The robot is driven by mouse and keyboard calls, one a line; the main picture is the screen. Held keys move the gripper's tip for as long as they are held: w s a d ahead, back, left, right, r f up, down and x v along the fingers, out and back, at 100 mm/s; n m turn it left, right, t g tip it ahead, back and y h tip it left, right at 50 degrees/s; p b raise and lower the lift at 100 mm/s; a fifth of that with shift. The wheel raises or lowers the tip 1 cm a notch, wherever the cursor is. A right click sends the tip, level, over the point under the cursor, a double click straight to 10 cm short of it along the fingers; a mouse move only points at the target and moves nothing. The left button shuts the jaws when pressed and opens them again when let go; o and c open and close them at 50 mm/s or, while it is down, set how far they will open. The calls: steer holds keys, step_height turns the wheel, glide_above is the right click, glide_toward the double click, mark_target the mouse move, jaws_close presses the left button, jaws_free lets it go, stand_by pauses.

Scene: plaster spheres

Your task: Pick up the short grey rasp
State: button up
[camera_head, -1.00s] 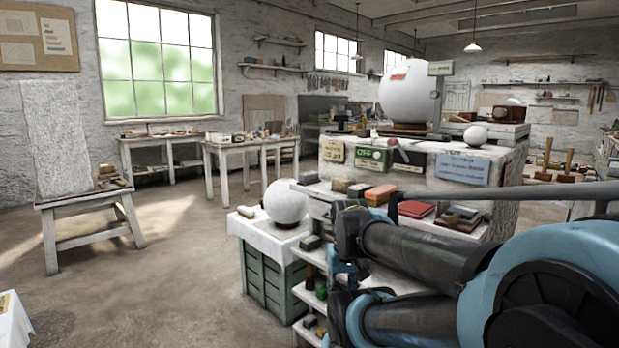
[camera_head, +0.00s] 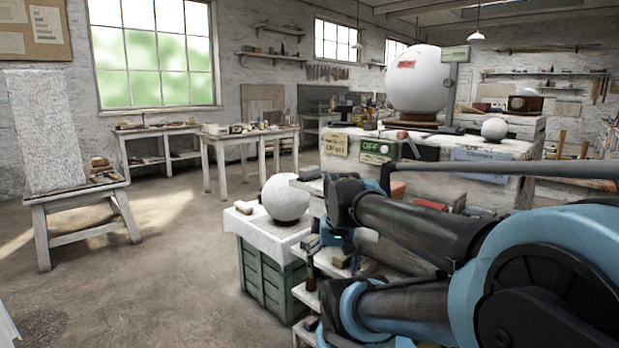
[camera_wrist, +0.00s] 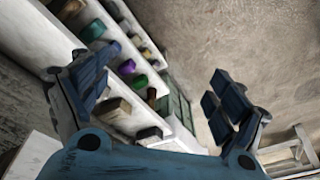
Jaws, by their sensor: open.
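My gripper (camera_wrist: 160,92) is open in the wrist view, its two dark blue jaws spread wide with nothing between their tips. Beyond the left jaw are white shelves (camera_wrist: 48,32) with several small blocks and tools. A dark grey piece (camera_wrist: 148,133) lies on a lower shelf, but I cannot tell whether it is the short grey rasp. No thing in view is clearly that rasp. In the head view my arm hides much of the shelf unit and its items.
A white sphere (camera_head: 284,197) sits on a cloth-covered green crate (camera_head: 268,278) left of the shelves. A larger sphere (camera_head: 416,82) stands on the plaster-topped block behind. Open floor (camera_head: 150,275) lies at the left, before an easel-like stand (camera_head: 85,215).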

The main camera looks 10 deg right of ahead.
steer(key=w+r+m+y, duration=0.1)
steer(key=w+r+m, duration=1.2)
steer(key=w+r, duration=0.45)
step_height(320, 180, up, 14)
steer(key=m+t+y, duration=0.1)
steer(key=m, duration=1.3)
glide_above(311, 168)
steer(key=s+d, duration=0.3)
steer(key=s, duration=0.1)
steer(key=x, duration=1.6)
steer(key=shift+w+a+f, duration=0.15)
steer(key=shift+a+f, duration=0.05)
steer(key=shift+f, duration=0.15)
steer(key=c, duration=1.3)
